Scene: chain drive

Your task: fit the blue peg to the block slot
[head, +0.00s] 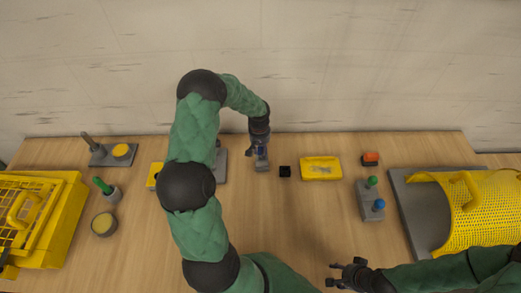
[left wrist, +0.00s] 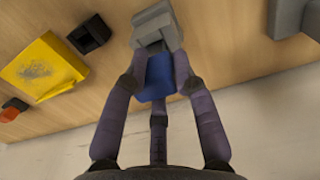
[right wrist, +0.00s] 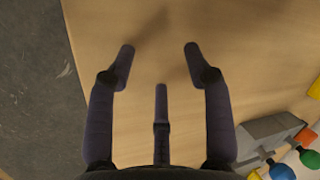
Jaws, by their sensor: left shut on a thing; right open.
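My left gripper (head: 262,158) is shut on the blue peg (left wrist: 158,78), which sits between its fingers in the left wrist view. A grey block (left wrist: 156,24) is directly beyond the peg's end, with fingertips close to it. The block also shows in the head view (head: 262,165), just below the gripper. The peg and block look touching or nearly so; I cannot tell whether the peg is in the slot, as the fingers and the peg hide it. My right gripper (right wrist: 160,48) is open and empty over bare table; it also shows in the head view (head: 333,274).
A black square piece (head: 285,171) and a yellow tray (head: 321,176) lie right of the grey block. A grey stand (head: 370,205) with green and blue knobs is further right. A yellow perforated guard (head: 485,205) stands at the right, a yellow crate (head: 65,225) at the left.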

